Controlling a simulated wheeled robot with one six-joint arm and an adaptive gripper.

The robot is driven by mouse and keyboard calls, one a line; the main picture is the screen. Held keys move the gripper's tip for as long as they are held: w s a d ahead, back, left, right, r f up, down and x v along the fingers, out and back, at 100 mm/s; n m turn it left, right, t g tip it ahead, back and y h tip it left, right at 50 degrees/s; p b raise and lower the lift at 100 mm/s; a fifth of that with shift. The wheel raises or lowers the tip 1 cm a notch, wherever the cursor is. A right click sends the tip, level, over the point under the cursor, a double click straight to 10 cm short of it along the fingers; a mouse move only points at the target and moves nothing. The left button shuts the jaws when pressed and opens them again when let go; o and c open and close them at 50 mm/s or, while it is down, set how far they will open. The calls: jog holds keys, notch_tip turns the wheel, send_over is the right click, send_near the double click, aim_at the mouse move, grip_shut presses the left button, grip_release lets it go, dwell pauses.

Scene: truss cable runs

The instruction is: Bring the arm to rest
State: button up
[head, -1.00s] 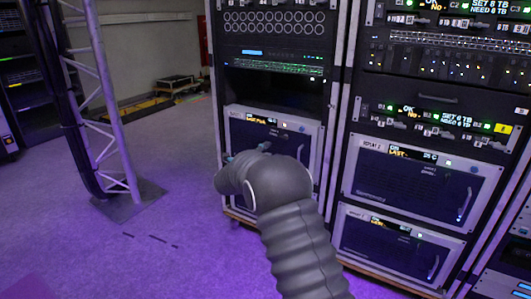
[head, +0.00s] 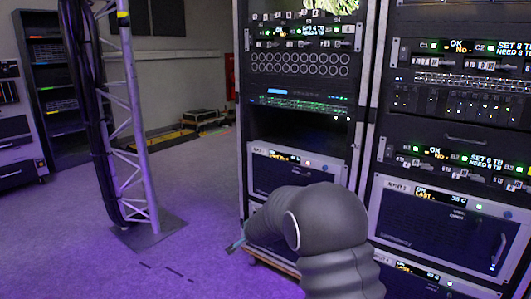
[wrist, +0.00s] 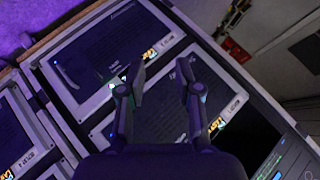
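My gripper (wrist: 163,82) shows in the wrist view with its two fingers apart and nothing between them. It is in front of the dark-faced, silver-framed rack units (wrist: 168,115), which look tilted in that view. I cannot tell the exact gap to them. In the head view my grey arm (head: 325,225) is bent in the lower middle, in front of the lower left rack unit (head: 297,170). Most of the gripper is hidden behind the arm there; only a small teal-grey bit (head: 237,243) shows at its left.
A metal truss (head: 133,115) with black cables stands on a floor plate (head: 150,234) at left. Equipment racks (head: 365,110) fill the right side. Purple-lit floor (head: 200,215) is open between truss and racks. Cases (head: 200,118) lie by the back wall.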

jog(key=s+d+r+n+g, duration=0.1)
jog(key=s+d+r+n, duration=0.2)
jog(key=s, duration=1.3)
jog(key=s+d+r+n+g+h, duration=0.1)
jog(key=s+d+r, duration=0.6)
jog(key=s, duration=0.9)
jog(key=s+d+r+n+g, duration=0.3)
jog(key=s+d+r+n, duration=0.2)
jog(key=s+d, duration=0.5)
jog(key=s, duration=0.6)
jog(key=shift+s+d+h, duration=0.15)
jog(key=shift+d+h, duration=0.1)
jog(key=shift+h, duration=0.15)
jog(key=shift+o, duration=0.2)
jog(key=shift+d, duration=0.1)
